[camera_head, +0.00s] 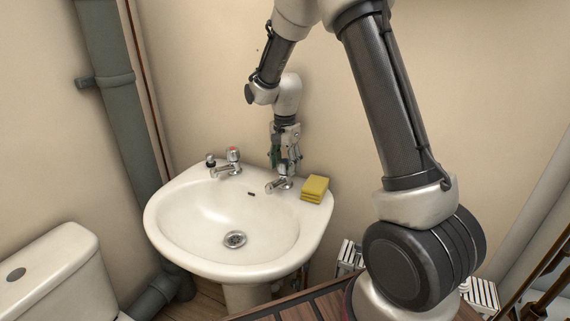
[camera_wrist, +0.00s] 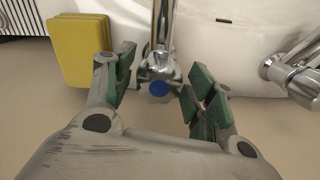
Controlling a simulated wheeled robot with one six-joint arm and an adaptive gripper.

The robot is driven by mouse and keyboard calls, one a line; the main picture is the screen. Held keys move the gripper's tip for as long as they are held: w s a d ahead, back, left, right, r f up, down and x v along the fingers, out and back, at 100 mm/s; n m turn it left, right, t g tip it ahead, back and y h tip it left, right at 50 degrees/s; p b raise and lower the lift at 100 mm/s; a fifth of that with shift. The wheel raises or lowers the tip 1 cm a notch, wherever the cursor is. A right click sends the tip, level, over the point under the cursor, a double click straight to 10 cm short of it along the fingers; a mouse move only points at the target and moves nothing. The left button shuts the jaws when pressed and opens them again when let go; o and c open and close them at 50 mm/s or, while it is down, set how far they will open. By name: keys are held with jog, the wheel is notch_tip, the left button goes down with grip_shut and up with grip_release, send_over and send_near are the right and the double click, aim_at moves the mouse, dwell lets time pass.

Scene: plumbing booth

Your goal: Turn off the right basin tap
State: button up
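The right basin tap (camera_head: 279,184) is chrome and stands on the back right rim of the white basin (camera_head: 170,222). In the wrist view its chrome head with a blue cap (camera_wrist: 159,88) is near the middle. My gripper (camera_head: 284,168) points down just above this tap, and its fingers hide the tap's top in the head view. In the wrist view the green-padded fingers of my gripper (camera_wrist: 163,65) are apart, one on each side of the tap head, with gaps visible. I cannot tell whether water runs from the spout.
A yellow sponge stack (camera_head: 315,189) sits on the rim close to the right of the tap; it also shows in the wrist view (camera_wrist: 78,48). The left tap (camera_head: 231,161), with a red cap, is across the back rim. The wall (camera_head: 220,90) is close behind.

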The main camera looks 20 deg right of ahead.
aim_at(285, 161)
dwell(0.3)
notch_tip(285, 161, up, 12)
dwell(0.4)
dwell(0.4)
jog(key=s+d+r+n+t, duration=0.1)
jog(key=s+d+r+n, duration=0.1)
jog(key=s, duration=0.8)
jog(key=s+d+r+n+t, duration=0.1)
jog(key=s+d+r+n, duration=0.2)
jog(key=s, duration=0.7)
jog(key=s+d+r+n+t, duration=0.2)
jog(key=s+n, duration=0.4)
jog(key=s, duration=0.5)
notch_tip(285, 161, up, 2)
jog(key=shift+d+r, duration=0.15)
jog(key=shift+d, duration=0.35)
